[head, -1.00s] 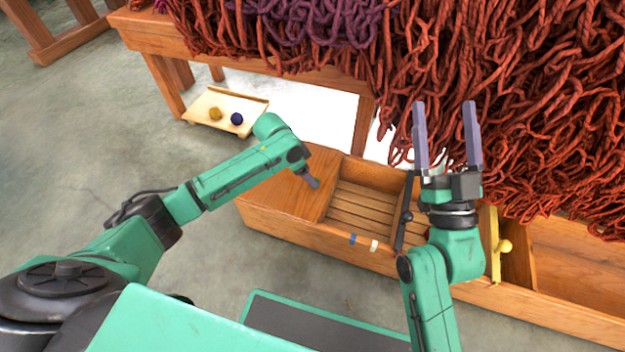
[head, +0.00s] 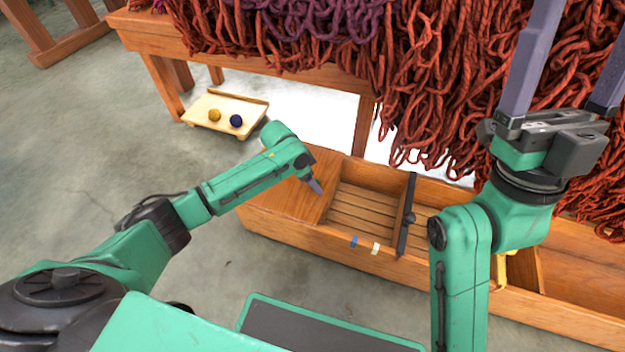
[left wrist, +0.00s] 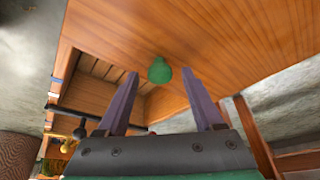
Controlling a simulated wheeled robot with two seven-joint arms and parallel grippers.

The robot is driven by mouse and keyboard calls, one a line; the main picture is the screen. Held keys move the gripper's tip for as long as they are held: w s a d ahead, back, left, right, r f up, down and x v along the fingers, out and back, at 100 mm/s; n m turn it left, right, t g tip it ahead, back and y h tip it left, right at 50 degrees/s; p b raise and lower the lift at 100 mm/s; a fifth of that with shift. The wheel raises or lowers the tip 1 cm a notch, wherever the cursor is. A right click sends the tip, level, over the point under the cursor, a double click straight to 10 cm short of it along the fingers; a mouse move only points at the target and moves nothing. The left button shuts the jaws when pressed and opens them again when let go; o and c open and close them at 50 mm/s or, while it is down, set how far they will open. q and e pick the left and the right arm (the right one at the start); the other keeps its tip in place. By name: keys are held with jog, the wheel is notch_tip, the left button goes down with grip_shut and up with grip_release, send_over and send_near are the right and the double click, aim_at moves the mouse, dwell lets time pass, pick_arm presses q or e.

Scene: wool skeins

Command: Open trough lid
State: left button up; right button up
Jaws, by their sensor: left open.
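The wooden trough (head: 310,236) runs along the floor below the rack. Its left end is covered by a flat wooden lid (head: 282,204); beside it an open compartment shows a slatted floor. My left gripper (head: 316,187) is over the lid near the edge of that compartment. In the left wrist view my left gripper (left wrist: 166,85) is open, with a green knob (left wrist: 159,70) on the lid (left wrist: 225,45) showing between its fingers. I cannot tell whether the fingers touch the knob, which is hidden in the head view. My right gripper (head: 568,60) is open, empty and raised at the right.
A black bar with a knob (head: 406,215) crosses the trough, with a yellow piece (head: 508,268) farther right. Blue and white tags mark the front wall. Red wool (head: 440,90) hangs behind. A small tray (head: 215,125) with two balls sits on the floor.

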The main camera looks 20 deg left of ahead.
pick_arm(q)
grip_shut()
dwell(1.4)
